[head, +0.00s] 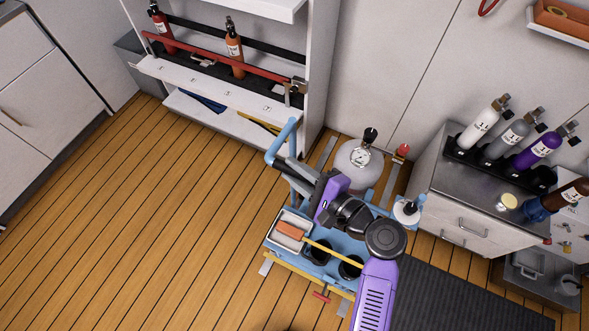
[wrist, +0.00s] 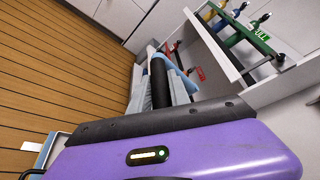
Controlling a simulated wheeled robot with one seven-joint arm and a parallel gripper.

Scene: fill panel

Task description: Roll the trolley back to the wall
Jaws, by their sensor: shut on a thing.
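The blue trolley (head: 345,243) stands on the wooden floor in the middle of the head view, carrying a white bin with an orange block and black round holders. Its raised blue handle (head: 273,157) is at the left end. In the wrist view, the handle's dark grip and blue parts (wrist: 143,88) show beyond my purple gripper body. The wall (head: 370,75) is behind the trolley.
A grey round tank with a gauge (head: 360,158) stands between trolley and wall. A white rack with bottles (head: 215,80) is at the back left, a counter with bottles (head: 470,180) at right. Grey floor strips lie around the trolley. The left floor is clear.

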